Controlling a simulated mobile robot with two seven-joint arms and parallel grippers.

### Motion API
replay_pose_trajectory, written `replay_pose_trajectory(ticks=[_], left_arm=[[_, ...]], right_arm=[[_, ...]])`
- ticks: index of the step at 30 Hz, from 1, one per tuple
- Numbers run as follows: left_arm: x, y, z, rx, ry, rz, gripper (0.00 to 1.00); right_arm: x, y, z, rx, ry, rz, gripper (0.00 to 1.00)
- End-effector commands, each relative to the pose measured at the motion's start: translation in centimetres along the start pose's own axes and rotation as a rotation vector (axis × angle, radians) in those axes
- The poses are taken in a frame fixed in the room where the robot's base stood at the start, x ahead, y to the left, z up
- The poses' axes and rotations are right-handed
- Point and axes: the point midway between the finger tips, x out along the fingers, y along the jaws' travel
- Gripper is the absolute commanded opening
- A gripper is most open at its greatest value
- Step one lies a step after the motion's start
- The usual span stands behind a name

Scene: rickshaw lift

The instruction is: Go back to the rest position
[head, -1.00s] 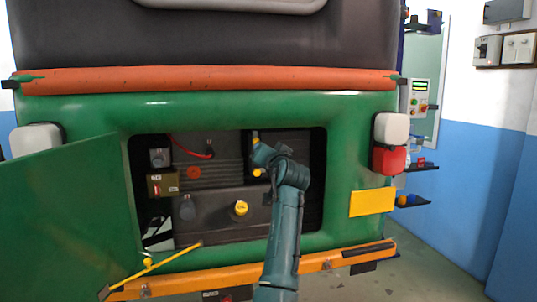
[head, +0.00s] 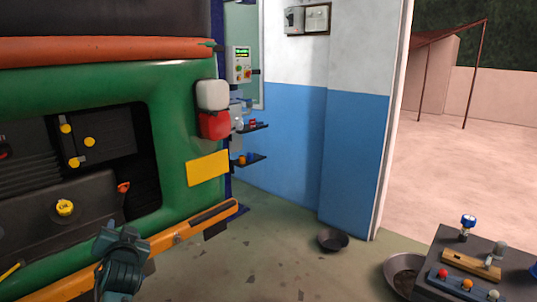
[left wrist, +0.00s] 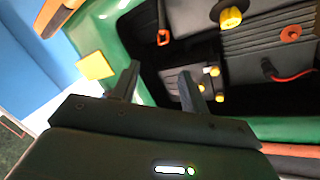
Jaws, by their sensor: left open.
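My left gripper (left wrist: 160,78) shows at close range in the left wrist view. Its two dark fingers are apart with nothing between them. Beyond them in that view is the open engine bay (left wrist: 240,50) of the green rickshaw, seen tilted. In the head view, a teal part of my left arm (head: 122,265) stands at the lower left, in front of the rickshaw's orange bumper (head: 180,237). The fingers cannot be made out there. The rickshaw (head: 175,130) fills the left side, its bay holding a yellow cap (head: 65,207). My right gripper is not in view.
A dark workbench (head: 450,250) with valves and coloured buttons stands at the lower right. Small shelves (head: 250,160) hang beside the rickshaw. Floor between the bumper and the pans is mostly clear.

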Motion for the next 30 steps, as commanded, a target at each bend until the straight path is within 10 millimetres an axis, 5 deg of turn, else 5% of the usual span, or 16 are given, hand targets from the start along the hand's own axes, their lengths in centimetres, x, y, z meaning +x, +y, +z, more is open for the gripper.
replay_pose_trajectory(ticks=[3,9,15,18,23,30], left_arm=[[-4.6,6.0,5.7,-0.002,0.001,0.167,0.45],[-15.2,13.9,13.5,-0.085,-0.033,0.459,0.45],[-27.0,18.4,18.6,-0.225,-0.122,0.709,0.45],[-31.3,19.3,19.8,-0.289,-0.165,0.787,0.45],[-34.7,19.7,20.5,-0.344,-0.204,0.845,0.45],[-35.0,19.8,20.6,-0.351,-0.209,0.852,0.45]], right_arm=[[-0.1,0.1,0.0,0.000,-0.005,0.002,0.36],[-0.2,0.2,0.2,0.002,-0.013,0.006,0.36],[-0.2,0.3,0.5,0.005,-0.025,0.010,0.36],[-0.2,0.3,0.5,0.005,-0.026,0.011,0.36],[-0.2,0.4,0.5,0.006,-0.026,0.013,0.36],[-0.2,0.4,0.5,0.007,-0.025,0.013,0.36]])
